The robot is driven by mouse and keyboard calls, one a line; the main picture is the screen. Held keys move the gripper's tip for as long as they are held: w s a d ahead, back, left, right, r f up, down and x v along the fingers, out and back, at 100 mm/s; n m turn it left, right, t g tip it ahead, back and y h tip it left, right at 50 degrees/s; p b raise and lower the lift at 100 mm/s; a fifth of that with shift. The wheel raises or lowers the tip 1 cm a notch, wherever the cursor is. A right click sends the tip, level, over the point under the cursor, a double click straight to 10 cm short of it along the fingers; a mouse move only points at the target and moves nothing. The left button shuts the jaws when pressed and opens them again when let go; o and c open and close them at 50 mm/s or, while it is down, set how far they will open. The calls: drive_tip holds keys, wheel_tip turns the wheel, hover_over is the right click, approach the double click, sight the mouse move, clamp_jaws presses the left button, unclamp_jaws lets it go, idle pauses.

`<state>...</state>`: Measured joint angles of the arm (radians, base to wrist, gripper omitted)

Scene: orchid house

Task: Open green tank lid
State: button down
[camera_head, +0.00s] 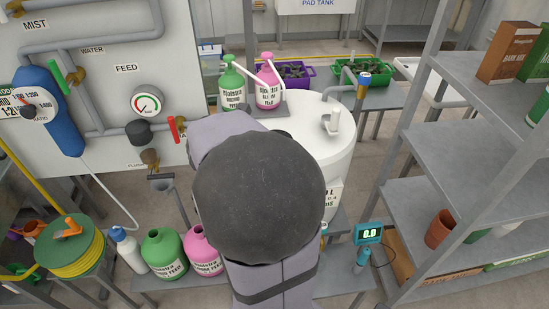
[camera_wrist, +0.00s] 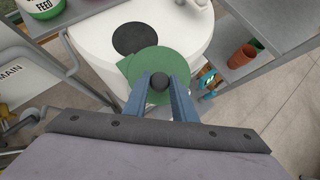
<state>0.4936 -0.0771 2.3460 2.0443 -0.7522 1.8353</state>
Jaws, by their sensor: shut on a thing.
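The white tank (camera_head: 338,150) stands right of centre in the head view, mostly behind my arm. Its top (camera_wrist: 95,30) shows in the wrist view with a dark round opening (camera_wrist: 131,36). The green lid (camera_wrist: 160,59) is just on the near side of the opening, partly overlapping its near edge in the picture. Whether the lid touches the tank top or is held above it I cannot tell. My gripper (camera_wrist: 159,84) is shut on the dark round knob of the lid. In the head view my arm hides the gripper, lid and opening.
A green bottle (camera_head: 232,91) and a pink bottle (camera_head: 268,88) stand behind the tank. Grey shelves (camera_head: 455,150) stand to the right, with a meter (camera_head: 368,233) in front. The pipe panel (camera_head: 100,110) is left.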

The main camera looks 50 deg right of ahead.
drive_tip(key=shift+w+a+r+m+g, duration=0.2)
drive_tip(key=shift+w+m+g, duration=0.1)
drive_tip(key=shift+m+g, duration=0.1)
drive_tip(key=c, duration=1.5)
unclamp_jaws()
drive_tip(key=shift+f, duration=0.1)
drive_tip(key=shift+a, duration=0.15)
drive_tip(key=shift+b+v, duration=0.65)
drive_tip(key=shift+v, duration=2.9)
